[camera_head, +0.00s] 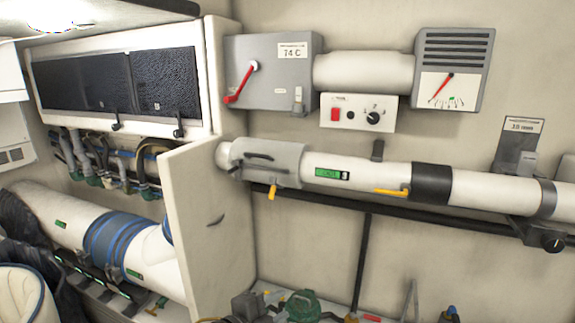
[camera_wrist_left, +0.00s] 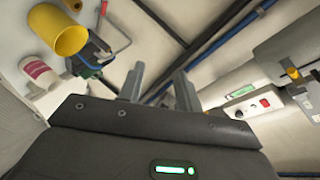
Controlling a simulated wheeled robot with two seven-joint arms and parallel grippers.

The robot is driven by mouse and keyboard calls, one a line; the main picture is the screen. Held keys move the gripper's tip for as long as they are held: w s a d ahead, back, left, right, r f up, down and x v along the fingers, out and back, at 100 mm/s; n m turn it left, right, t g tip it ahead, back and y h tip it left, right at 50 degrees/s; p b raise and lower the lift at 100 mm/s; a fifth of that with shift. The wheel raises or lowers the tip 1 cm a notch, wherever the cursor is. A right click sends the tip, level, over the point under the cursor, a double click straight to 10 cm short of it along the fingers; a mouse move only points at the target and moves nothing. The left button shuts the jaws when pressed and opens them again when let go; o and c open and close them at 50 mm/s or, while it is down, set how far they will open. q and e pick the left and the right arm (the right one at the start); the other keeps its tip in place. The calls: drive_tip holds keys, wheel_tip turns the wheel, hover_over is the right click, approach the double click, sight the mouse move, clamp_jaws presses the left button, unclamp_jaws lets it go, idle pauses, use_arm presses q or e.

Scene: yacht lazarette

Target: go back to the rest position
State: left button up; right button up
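My left gripper (camera_wrist_left: 160,85) shows in the left wrist view as two grey fingers standing apart beyond the dark gripper body, which has a green light. I see nothing between the fingers. In the head view a dark form and a cream rounded form at the lower left edge may be parts of my left arm; the fingers cannot be made out there. My right gripper is in neither view.
A white pipe (camera_head: 385,177) runs along the wall below a grey box (camera_head: 272,80) with a red lever. A cream partition (camera_head: 208,230) stands left of it. In the wrist view, a yellow cylinder (camera_wrist_left: 58,32) and a pink-labelled bottle (camera_wrist_left: 38,72) are at upper left.

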use_arm(q)
drive_tip(key=s+a+f+n+g+y, duration=0.2)
drive_tip(key=s+a+f+n+y, duration=0.4)
drive_tip(key=s+a+f+n, duration=0.8)
drive_tip(key=s+a+f+n+g+y, duration=0.2)
drive_tip(key=s+a+f+g, duration=0.15)
drive_tip(key=s, duration=0.35)
drive_tip(key=s+a+f+n+g+y, duration=0.1)
drive_tip(key=s+a+f+n+g, duration=0.15)
drive_tip(key=s+a+f, duration=0.4)
wheel_tip(320, 180, down, 30)
drive_tip(key=s+d+b, duration=0.2)
drive_tip(key=s+b, duration=0.1)
drive_tip(key=b, duration=0.3)
drive_tip(key=s+a+f+g+b, duration=0.1)
drive_tip(key=s+f+b, duration=0.1)
drive_tip(key=s+f, duration=0.6)
drive_tip(key=s+a+f+g+b, duration=0.1)
drive_tip(key=s+a+f+b, duration=0.1)
drive_tip(key=s+f, duration=0.6)
wheel_tip(320, 180, down, 4)
drive_tip(key=shift+f+b, duration=0.2)
drive_tip(key=shift+b, duration=0.25)
